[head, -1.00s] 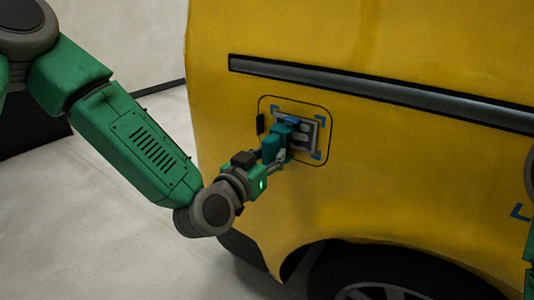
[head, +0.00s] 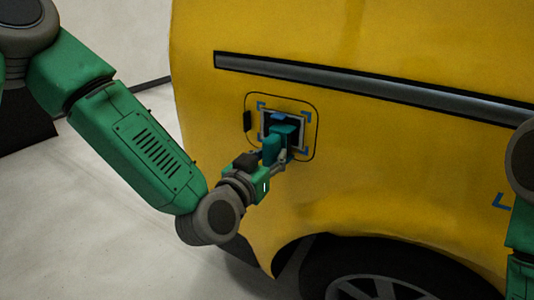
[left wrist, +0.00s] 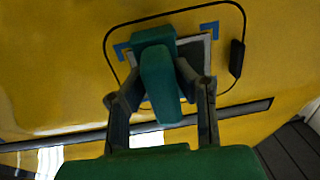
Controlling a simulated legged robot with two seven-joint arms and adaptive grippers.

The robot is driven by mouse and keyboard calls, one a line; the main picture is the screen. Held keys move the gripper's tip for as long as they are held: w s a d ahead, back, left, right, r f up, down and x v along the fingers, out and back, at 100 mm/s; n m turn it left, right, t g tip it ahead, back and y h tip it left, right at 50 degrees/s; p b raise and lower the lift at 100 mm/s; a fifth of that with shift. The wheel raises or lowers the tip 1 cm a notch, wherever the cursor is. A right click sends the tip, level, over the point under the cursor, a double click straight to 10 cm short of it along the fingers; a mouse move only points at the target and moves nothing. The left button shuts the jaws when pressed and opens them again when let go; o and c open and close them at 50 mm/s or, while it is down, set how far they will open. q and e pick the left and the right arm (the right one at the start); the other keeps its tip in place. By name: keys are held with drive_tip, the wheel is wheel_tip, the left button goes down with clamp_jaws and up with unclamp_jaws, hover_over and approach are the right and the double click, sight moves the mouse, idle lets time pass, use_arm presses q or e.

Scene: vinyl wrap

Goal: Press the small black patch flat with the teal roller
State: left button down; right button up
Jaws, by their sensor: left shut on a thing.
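My left gripper (head: 279,158) is shut on the teal roller (head: 271,149), against the yellow van side. The roller's head lies over a small black patch (head: 267,127) with a pale edge, inside blue corner marks. It looks in contact, but the head view cannot settle that. In the left wrist view the roller (left wrist: 158,82) stands between the two fingers (left wrist: 160,90) and hides most of the patch. A pale edge shows to its right. My right gripper is out of view; only part of my right arm shows at the right edge.
A black rounded outline surrounds the patch on the van (head: 380,160), with a small black tab (head: 247,121) at its left. A dark trim strip (head: 370,85) runs above. A wheel (head: 375,280) is below. Another blue corner mark (head: 501,200) is at the right.

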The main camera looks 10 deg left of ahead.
use_arm(q)
drive_tip(key=shift+d, duration=0.15)
drive_tip(key=shift+s+d, duration=0.35)
drive_tip(key=shift+d, duration=0.55)
drive_tip(key=shift+d, duration=0.1)
drive_tip(key=shift+s+d, duration=0.25)
drive_tip(key=shift+d, duration=0.3)
drive_tip(key=shift+s, duration=0.1)
drive_tip(key=p+v, duration=0.1)
drive_tip(key=v, duration=0.5)
drive_tip(key=shift+s+a, duration=0.3)
